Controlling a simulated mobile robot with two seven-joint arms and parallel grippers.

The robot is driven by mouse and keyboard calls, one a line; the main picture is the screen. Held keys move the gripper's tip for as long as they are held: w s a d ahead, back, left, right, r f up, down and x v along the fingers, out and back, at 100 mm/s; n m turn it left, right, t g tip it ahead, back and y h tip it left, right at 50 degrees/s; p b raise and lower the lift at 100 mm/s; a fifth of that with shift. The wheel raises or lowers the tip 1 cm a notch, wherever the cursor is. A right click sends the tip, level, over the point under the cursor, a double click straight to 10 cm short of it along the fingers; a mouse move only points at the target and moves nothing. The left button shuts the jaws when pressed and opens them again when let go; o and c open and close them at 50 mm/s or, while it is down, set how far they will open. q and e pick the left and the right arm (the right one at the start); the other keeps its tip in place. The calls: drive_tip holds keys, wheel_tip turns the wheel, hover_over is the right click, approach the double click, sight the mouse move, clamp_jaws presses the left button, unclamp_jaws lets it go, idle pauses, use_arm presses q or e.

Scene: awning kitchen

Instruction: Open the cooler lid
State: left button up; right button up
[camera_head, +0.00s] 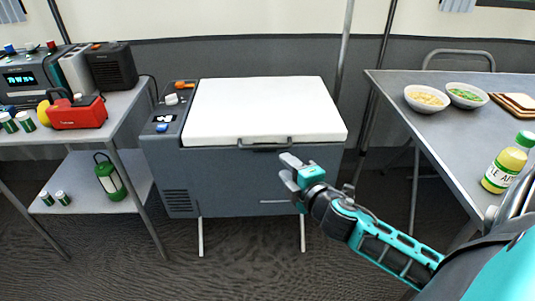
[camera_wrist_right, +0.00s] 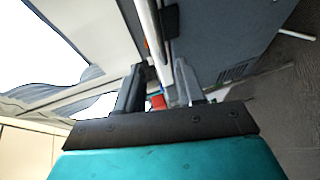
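The cooler (camera_head: 225,180) is a grey box on thin legs with a flat white lid (camera_head: 262,108). The lid is shut. A dark handle (camera_head: 265,144) sits at the middle of the lid's front edge. My right gripper (camera_head: 287,172) is in front of the cooler, a little below and right of the handle, and looks apart from it. Its fingers are spread with nothing held. In the right wrist view, the open fingers (camera_wrist_right: 158,88) point along the cooler front (camera_wrist_right: 225,40), with the white lid edge (camera_wrist_right: 147,25) and dark handle (camera_wrist_right: 168,22) ahead. My left gripper is not in view.
A grey table (camera_head: 425,105) on the right holds two bowls (camera_head: 427,98) and a yellow bottle (camera_head: 504,165). A pole (camera_head: 344,50) stands behind the cooler. The floor in front is clear.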

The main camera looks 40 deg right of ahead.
sight(267, 148)
drive_tip(key=b+x, duration=0.2)
drive_tip(key=x, duration=0.9)
drive_tip(key=shift+w, duration=0.15)
drive_tip(key=shift+c, duration=0.2)
clamp_jaws()
